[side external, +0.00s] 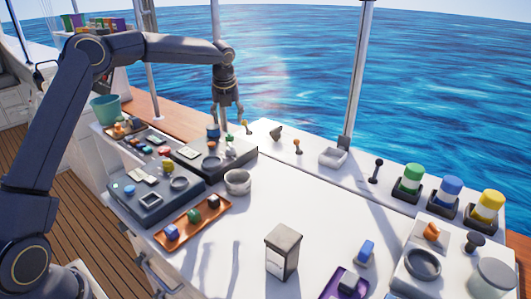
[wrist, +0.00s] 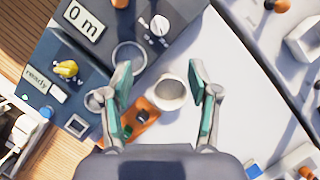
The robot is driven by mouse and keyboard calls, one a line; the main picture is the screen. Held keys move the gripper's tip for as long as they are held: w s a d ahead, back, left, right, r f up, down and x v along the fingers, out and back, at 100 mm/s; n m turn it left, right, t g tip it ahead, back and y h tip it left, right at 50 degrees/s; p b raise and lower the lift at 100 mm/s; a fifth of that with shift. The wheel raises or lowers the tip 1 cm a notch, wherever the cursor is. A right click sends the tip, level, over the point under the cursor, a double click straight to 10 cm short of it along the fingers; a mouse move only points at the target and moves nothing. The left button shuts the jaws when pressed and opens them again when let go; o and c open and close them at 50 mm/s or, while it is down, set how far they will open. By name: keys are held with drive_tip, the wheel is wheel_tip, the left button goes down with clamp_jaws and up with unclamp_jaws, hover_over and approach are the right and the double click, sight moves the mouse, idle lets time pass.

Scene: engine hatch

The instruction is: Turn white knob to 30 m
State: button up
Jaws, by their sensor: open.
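The white knob (wrist: 160,25) sits on a dark panel near the top of the wrist view, with small marks around it. A display (wrist: 83,18) left of it on the same panel reads "0 m". In the side view the panel's display (side external: 188,153) is too small to read, and a small pale knob (side external: 230,141) stands right of it. My gripper (side external: 227,119) hangs pointing down above the back of the console. In the wrist view its two green-padded fingers (wrist: 160,76) are spread wide with nothing held. The white knob lies beyond the fingertips, apart from them.
A pale bowl (side external: 238,186) stands in front of the panel. An orange tray (side external: 180,238) holds small blocks. A yellow knob (wrist: 66,69) sits by a "ready" display (wrist: 40,85). A dark lever (side external: 376,170) and several coloured cylinders stand at right. The white tabletop's middle is largely clear.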

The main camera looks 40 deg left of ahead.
sight(230, 145)
drive_tip(key=x, duration=1.5)
drive_tip(key=shift+f, duration=0.25)
clamp_jaws()
drive_tip(key=m+h, duration=0.1)
drive_tip(key=m, duration=0.1)
drive_tip(key=m+t+h, duration=0.1)
drive_tip(key=m, duration=0.2)
drive_tip(key=shift+a+m, duration=0.2)
drive_tip(key=shift+m, duration=0.1)
drive_tip(key=m+h, duration=0.2)
drive_tip(key=m, duration=0.4)
drive_tip(key=shift+a, duration=0.1)
